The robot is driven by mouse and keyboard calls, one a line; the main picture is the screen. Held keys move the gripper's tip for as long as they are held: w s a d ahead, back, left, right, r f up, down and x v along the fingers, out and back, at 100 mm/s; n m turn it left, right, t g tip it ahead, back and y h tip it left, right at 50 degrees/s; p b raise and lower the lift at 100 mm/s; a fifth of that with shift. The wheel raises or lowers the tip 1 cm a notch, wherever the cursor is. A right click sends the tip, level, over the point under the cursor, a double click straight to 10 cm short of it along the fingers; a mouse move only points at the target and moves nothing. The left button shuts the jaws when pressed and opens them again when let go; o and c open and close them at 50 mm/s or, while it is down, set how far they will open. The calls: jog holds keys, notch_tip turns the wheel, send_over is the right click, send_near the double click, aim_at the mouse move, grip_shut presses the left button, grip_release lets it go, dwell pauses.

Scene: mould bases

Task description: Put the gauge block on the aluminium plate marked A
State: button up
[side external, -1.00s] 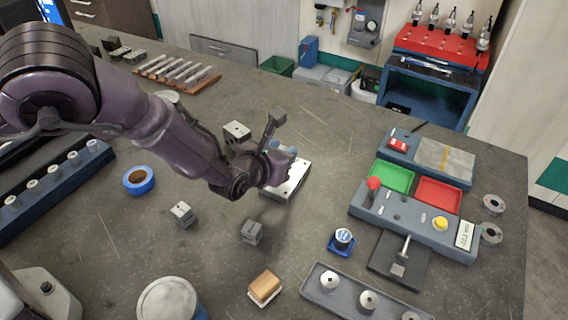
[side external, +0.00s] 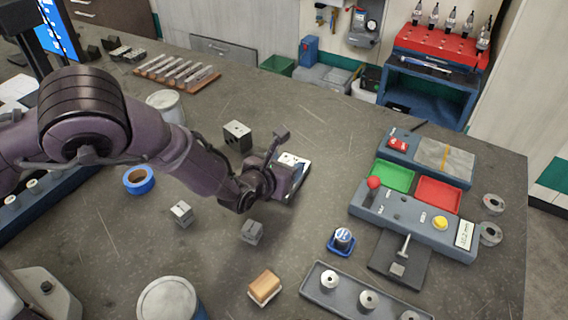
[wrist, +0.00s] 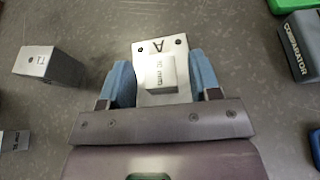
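In the wrist view the aluminium plate marked A (wrist: 148,52) lies on the bench. A small pale gauge block with "mm" lettering (wrist: 162,72) appears to sit on it, below the letter A. My gripper (wrist: 162,81) is open; its blue fingertips stand on either side of the block with a visible gap at each side. In the side view the plate (side external: 302,178) is partly covered by my gripper (side external: 283,168), whose fingertips are hidden. I cannot make out the gauge block there.
A marked grey block (wrist: 45,62) stands left of the plate in the wrist view. Grey blocks (side external: 237,136), (side external: 181,213) and (side external: 252,232) stand near my arm. The comparator station (side external: 415,215) is to the right. Blue tape (side external: 139,180) lies left. Bench behind the plate is clear.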

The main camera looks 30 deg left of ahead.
jog(key=shift+r, duration=0.1)
jog(key=shift+s+r, duration=0.1)
jog(key=shift+r, duration=0.05)
jog(key=v, duration=1.1)
jog(key=shift+s+r, duration=0.2)
jog(key=shift+s, duration=0.15)
jog(key=w+a+r+n+g+y, duration=0.1)
jog(key=a+r+n+y, duration=0.5)
jog(key=a+r+n, duration=0.4)
jog(key=s+a+r+n+g+y, duration=0.3)
jog(key=s+a+r+n+g, duration=0.35)
jog(key=a+r+n, duration=0.4)
jog(key=s+r+n+h, duration=0.3)
jog(key=s+n+h, duration=0.1)
jog(key=s+n, duration=0.3)
jog(key=s+r+n+h, duration=0.3)
jog(key=s+n+h, duration=0.2)
jog(key=s+n, duration=0.3)
jog(key=s, duration=0.3)
jog(key=shift+d+r, duration=0.25)
jog(key=shift+r, duration=0.15)
